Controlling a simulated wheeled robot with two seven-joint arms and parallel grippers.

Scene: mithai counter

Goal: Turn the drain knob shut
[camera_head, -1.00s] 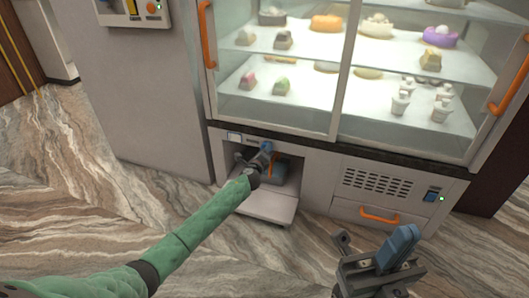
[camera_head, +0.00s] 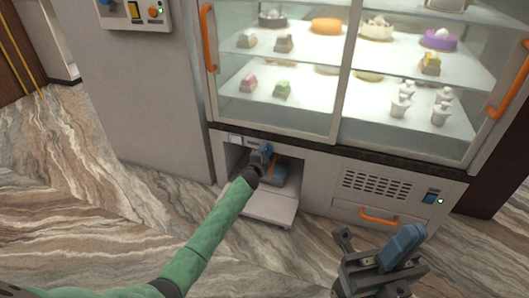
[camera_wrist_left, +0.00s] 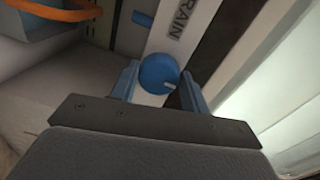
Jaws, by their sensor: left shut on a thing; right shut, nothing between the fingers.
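In the head view my left gripper (camera_head: 264,154) reaches into the open compartment under the display case, and the knob cannot be told apart from the blue fingers. My right gripper (camera_head: 404,240) is shut and empty at the lower right, away from the case.
The glass display case (camera_head: 340,75) is above. A vented panel with an orange drawer handle (camera_head: 380,215) is to the right.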

